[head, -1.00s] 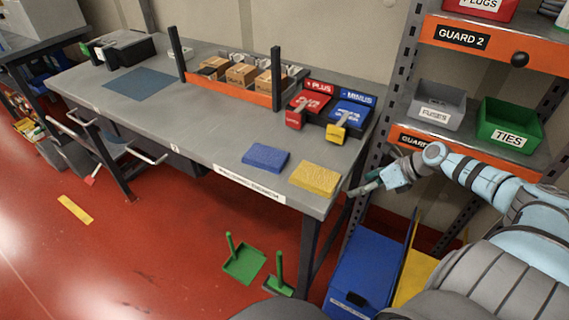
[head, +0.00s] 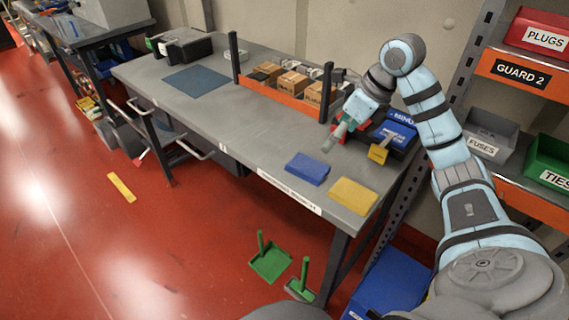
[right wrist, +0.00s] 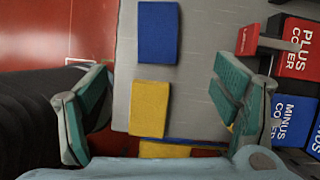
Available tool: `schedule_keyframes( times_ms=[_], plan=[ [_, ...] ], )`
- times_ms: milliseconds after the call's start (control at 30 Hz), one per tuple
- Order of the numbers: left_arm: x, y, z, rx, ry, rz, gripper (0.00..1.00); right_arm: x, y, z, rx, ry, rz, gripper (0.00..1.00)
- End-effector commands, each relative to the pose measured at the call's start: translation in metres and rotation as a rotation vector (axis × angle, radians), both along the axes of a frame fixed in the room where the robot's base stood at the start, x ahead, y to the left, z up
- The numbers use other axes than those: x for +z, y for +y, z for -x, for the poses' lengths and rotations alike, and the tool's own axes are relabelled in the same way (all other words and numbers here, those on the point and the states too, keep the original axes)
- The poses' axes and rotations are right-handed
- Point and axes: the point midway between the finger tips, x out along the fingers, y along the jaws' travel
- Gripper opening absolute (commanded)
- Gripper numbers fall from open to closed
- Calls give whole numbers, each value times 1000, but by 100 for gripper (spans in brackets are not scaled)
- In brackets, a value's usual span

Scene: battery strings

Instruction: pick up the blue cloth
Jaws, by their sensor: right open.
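The blue cloth (head: 307,168) lies flat and folded on the front right part of the grey workbench (head: 225,125). It also shows in the right wrist view (right wrist: 158,32), at the top centre. A yellow cloth (head: 353,196) lies to its right, and shows nearer the gripper in the right wrist view (right wrist: 149,108). My right gripper (head: 330,146) hangs above the bench, behind and a little right of the blue cloth, apart from it. In the right wrist view its fingers (right wrist: 160,105) are spread wide with nothing between them. My left gripper is not in view.
Red and blue covers, the blue one (head: 398,132) marked MINUS, stand behind the cloths. An orange-fronted rack (head: 280,100) holds boxes and has dark posts. A shelf unit with a FUSES bin (head: 483,146) stands to the right.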

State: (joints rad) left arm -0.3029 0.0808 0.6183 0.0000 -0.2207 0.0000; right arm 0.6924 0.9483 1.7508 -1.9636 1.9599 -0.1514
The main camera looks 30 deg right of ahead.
Motion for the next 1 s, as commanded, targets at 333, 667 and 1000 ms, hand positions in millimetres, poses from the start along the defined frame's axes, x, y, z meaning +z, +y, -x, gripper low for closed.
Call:
schedule_keyframes(
  times_ms=[333,667,1000],
  plan=[
    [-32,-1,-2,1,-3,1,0,-66,15,-25,-20,13,6,82],
    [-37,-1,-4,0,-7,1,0,-113,27,-49,-17,12,6,82],
    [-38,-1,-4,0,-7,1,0,-126,28,-55,-18,9,9,77]
  ],
)
